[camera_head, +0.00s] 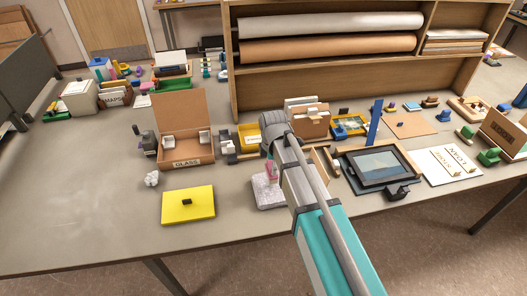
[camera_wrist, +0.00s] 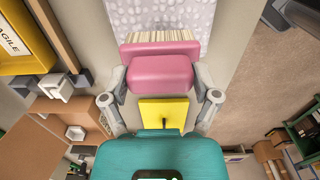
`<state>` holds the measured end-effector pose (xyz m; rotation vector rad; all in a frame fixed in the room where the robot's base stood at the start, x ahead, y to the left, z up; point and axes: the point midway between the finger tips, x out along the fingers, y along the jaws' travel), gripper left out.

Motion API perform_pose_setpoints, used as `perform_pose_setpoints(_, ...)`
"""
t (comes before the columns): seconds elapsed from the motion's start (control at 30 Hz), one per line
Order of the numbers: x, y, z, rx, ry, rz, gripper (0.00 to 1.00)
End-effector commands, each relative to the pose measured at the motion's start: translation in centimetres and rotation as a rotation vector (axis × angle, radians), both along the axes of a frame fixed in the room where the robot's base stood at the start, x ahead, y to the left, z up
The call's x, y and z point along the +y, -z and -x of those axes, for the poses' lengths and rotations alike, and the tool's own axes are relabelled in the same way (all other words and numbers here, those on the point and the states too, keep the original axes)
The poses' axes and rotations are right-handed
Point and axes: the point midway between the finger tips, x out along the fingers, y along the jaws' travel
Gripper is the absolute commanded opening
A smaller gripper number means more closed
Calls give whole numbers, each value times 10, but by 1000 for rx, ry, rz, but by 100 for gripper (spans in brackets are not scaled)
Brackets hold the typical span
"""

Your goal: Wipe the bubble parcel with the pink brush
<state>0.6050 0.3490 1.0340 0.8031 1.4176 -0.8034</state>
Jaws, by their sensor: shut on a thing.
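The bubble parcel (camera_head: 267,194) lies flat near the front of the table, a pale grey pad partly hidden by my arm. Its dotted surface fills the top middle of the wrist view (camera_wrist: 160,14). The pink brush (camera_wrist: 160,73) has a block-shaped handle and pale bristles that face the parcel. A little of its pink shows over the parcel in the head view (camera_head: 272,168). My gripper (camera_wrist: 161,83) is shut on the brush handle, one finger on each side. I cannot tell whether the bristles touch the parcel.
A yellow board with a dark knob (camera_head: 188,208) lies left of the parcel, with a crumpled white ball (camera_head: 152,179) behind it. The open GLASS box (camera_head: 184,148) stands further back. A framed tablet-like panel (camera_head: 379,166) lies to the right. The table's front left is clear.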

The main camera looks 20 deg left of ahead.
Motion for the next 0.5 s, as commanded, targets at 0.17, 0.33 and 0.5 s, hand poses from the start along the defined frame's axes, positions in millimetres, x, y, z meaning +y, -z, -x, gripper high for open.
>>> perform_pose_setpoints(0.17,12,-11,-8,0,3,0,34)
perform_pose_setpoints(0.33,29,-24,-17,0,7,0,34)
perform_pose_setpoints(0.5,40,-30,-22,0,12,0,34)
